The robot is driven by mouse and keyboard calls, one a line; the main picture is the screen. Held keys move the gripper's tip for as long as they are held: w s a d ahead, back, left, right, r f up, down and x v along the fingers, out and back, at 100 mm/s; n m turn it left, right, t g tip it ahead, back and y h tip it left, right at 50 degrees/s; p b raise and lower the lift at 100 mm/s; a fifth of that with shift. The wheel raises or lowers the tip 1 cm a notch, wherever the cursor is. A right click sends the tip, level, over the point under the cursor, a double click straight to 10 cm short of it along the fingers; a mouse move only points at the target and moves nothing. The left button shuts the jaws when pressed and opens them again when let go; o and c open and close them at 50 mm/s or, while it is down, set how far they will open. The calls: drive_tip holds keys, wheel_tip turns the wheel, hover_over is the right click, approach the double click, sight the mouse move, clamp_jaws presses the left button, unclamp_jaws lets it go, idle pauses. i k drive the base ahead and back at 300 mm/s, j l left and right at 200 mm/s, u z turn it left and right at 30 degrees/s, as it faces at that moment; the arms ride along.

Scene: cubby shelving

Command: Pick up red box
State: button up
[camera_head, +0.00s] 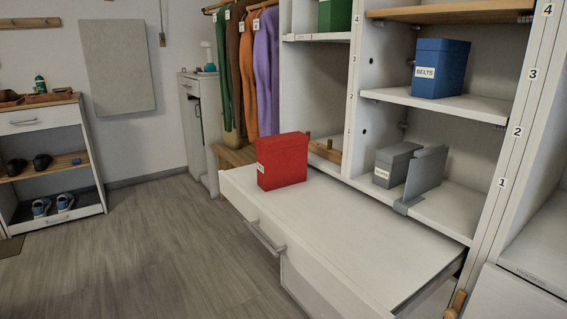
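The red box (282,162) stands upright on the white surface of the pulled-out drawer unit (350,234), near its far left corner. A small white label is on its left face. Nothing touches it from above. My gripper is not in this view.
A blue box (440,68) labelled BELTS stands on a shelf at upper right. A grey box (396,164) and a grey upright divider (426,172) stand on the shelf below. A drawer handle (265,237) sticks out in front. The floor (150,255) at left is clear.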

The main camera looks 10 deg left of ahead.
sight(282, 158)
drive_tip(key=k+z, duration=0.45)
drive_tip(key=k+l+z, duration=0.15)
drive_tip(key=z, duration=0.3)
drive_tip(key=j+z, duration=0.45)
drive_tip(key=j, duration=1.65)
drive_tip(key=k, duration=0.05)
